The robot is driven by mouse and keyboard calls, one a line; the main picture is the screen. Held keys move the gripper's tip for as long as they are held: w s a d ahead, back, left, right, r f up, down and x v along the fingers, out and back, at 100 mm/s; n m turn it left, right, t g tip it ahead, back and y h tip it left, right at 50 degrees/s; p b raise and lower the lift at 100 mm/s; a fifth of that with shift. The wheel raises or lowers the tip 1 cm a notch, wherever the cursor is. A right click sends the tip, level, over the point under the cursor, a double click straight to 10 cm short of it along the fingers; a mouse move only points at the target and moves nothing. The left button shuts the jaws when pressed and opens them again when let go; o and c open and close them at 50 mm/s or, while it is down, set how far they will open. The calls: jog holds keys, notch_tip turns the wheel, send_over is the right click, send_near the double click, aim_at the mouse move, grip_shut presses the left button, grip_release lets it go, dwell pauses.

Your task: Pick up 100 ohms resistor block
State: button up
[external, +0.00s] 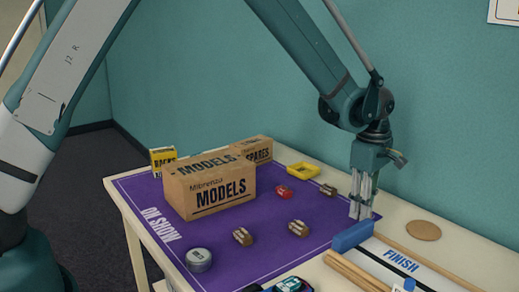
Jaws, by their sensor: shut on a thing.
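My gripper (361,212) points straight down at the right edge of the purple mat (270,250), with its fingertips at about mat level. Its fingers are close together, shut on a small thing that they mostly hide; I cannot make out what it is. Small brown blocks with light markings, which look like resistor blocks, lie on the mat: one (243,237) at the front, one (298,228) to its right, and one (328,190) farther back, left of my gripper. Their values are too small to read.
A cardboard MODELS box (210,198) stands on the mat, with a SPARES box (258,150) behind it. A red car (283,191), a yellow frame (302,170) and a round tin (199,260) lie around. A blue block (352,236) and wooden strips (355,272) sit in front of my gripper.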

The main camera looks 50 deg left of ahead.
notch_tip(320, 180, up, 8)
jog(key=shift+f+p, duration=0.1)
jog(key=shift+p, duration=0.6)
